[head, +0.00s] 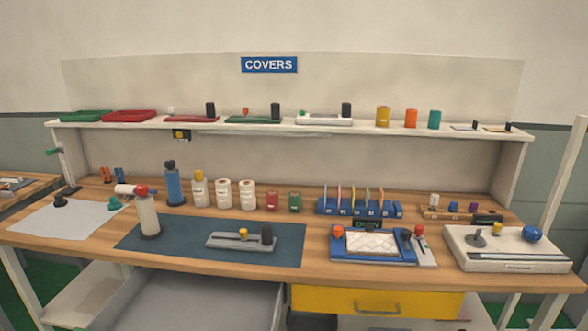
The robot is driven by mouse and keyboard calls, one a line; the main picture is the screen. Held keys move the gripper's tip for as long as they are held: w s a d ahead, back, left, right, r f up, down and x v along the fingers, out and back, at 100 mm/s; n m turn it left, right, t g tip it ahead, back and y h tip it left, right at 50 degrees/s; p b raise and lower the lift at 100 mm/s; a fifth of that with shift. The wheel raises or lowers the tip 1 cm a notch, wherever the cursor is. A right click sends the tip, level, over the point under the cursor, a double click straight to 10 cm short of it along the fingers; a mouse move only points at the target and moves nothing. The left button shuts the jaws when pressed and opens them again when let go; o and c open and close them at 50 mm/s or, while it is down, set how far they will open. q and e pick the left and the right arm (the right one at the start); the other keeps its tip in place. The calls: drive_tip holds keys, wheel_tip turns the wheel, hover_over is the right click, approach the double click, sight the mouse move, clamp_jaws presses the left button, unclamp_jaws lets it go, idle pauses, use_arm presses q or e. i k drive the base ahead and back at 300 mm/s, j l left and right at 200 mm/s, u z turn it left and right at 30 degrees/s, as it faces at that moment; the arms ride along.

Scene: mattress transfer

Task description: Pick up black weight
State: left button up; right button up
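A small black knobbed piece (60,202), which looks like a weight, sits on the white sheet (45,222) at the bench's left. Similar black cylinders (275,110) stand on the shelf. I cannot tell for certain which black piece is the weight. Neither of my grippers is in view.
Bottles and jars (223,194) line the back. A blue tray (375,253) and a white device (500,259) fill the right. An open drawer (190,303) juts out below.

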sight(60, 201)
drive_tip(key=u, duration=1.2)
